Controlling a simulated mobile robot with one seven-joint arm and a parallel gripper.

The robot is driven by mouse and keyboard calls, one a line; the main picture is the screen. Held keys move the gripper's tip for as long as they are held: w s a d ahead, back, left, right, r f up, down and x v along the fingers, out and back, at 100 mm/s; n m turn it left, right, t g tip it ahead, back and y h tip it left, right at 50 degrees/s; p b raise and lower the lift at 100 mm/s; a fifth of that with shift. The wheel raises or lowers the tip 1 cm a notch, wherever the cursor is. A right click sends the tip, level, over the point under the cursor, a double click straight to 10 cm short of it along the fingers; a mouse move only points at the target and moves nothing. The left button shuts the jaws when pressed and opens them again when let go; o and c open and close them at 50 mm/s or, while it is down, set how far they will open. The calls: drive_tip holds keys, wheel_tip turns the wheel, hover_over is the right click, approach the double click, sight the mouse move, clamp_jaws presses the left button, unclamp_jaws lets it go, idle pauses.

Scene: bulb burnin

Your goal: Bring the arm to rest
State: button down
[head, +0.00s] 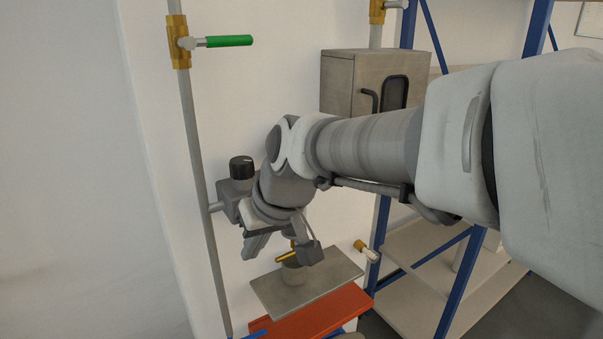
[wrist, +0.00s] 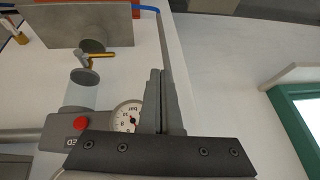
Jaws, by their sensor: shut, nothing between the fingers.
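My arm reaches in from the right in the head view, bent down at the wrist. The fingertips look clear of other things. My wrist partly hides a grey box with a black knob (head: 242,168).
A brass-coloured lever fitting (head: 288,256) stands on the plate close by. A vertical pipe (head: 196,150) with a green-handled valve (head: 228,41) runs at left. A grey cabinet (head: 345,82) and blue-framed shelving (head: 455,285) stand behind. A pressure gauge (wrist: 127,116) shows beside the fingers.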

drive_tip(key=s+d+r+m+h+p, duration=0.1)
drive_tip(key=s+d+m, duration=0.1)
drive_tip(key=s+d, duration=0.2)
drive_tip(key=s+d+m+t+h+p, duration=0.1)
drive_tip(key=s+d, duration=0.3)
drive_tip(key=d, duration=0.7)
drive_tip(key=s+d+r+m+t+h+p, duration=0.1)
drive_tip(key=s+d+m+h+p, duration=0.1)
drive_tip(key=d, duration=0.6)
drive_tip(key=s+m, duration=0.1)
drive_tip(key=s, duration=0.1)
drive_tip(key=shift+s+d+r, duration=0.15)
drive_tip(key=shift+s+r, duration=0.2)
drive_tip(key=shift+s, duration=0.05)
